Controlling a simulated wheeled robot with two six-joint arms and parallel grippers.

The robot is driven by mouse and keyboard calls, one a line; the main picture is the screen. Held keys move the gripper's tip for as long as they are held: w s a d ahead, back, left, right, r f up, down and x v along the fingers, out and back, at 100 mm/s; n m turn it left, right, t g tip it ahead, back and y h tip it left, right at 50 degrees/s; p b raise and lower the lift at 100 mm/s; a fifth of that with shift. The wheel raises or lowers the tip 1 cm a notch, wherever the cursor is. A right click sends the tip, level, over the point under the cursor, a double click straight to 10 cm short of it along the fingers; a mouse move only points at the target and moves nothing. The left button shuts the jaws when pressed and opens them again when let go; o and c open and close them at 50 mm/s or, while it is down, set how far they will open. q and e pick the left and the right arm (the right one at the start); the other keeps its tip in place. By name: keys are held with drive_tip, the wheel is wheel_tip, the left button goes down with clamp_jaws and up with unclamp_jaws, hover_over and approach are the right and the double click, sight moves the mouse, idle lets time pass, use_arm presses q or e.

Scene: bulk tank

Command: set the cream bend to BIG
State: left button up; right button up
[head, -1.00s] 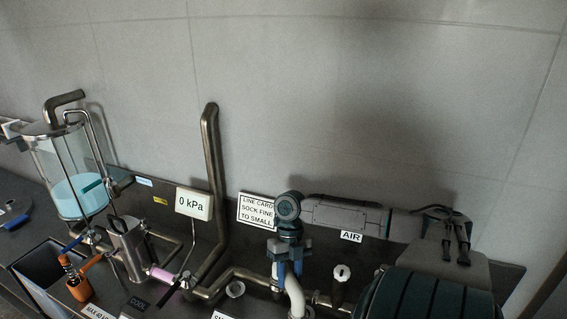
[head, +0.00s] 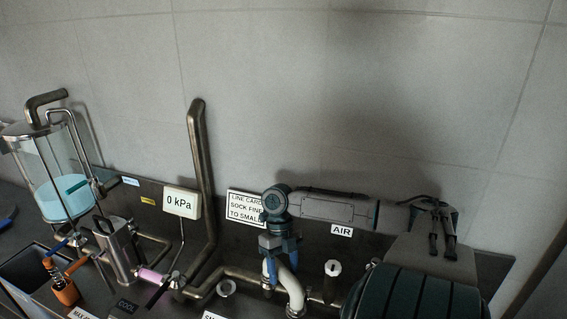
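The cream bend (head: 295,291) is a short curved pale pipe at the lower middle of the head view, rising from a metal collar on the bench pipework. My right gripper (head: 281,266) points down over its upper end. Its blue fingers lie on both sides of the bend with no clear gap, so it looks shut on it. The gripper hides the bend's top. A white label starting with S (head: 212,316) is cut off by the lower edge, and no BIG marking is readable. My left gripper is out of view.
A line card (head: 244,207) reads "SOCK FINE TO SMALL", partly behind my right wrist. A gauge (head: 181,202) reads 0 kPa beside a tall steel pipe (head: 198,170). A glass vessel (head: 62,185) with blue liquid stands left.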

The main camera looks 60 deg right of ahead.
idle(0.3)
drive_tip(key=b+v, duration=0.3)
drive_tip(key=v, duration=0.7)
drive_tip(key=shift+r, duration=0.3)
drive_tip(key=shift+d+f, duration=0.1)
